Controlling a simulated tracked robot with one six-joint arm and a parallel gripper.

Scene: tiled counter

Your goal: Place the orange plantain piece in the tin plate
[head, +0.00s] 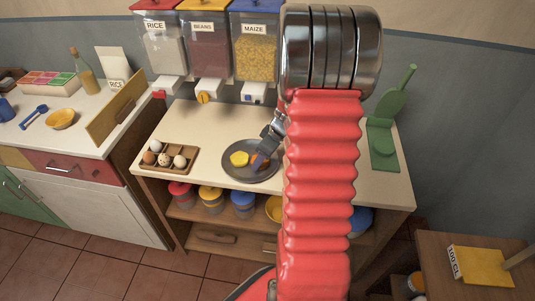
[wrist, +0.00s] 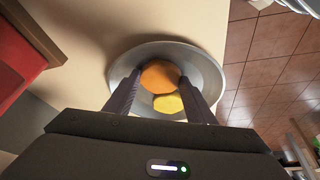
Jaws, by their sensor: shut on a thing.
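The grey tin plate (head: 236,175) lies on the counter, left of my red arm in the head view; its rim shows in the wrist view (wrist: 213,72). My gripper (head: 261,160) reaches down over the plate's right part. In the wrist view my gripper (wrist: 161,84) is shut on the orange plantain piece (wrist: 160,73), with one finger on each side. The piece is over or in the plate; I cannot tell whether it touches the bottom. A yellow piece (head: 239,158) lies in the plate beside it, also in the wrist view (wrist: 168,104).
An egg tray (head: 152,168) stands at the counter's left. Labelled dispensers (head: 209,50) stand along the back. A green stand (head: 383,140) is at the right, beyond my arm. The counter between egg tray and plate is clear.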

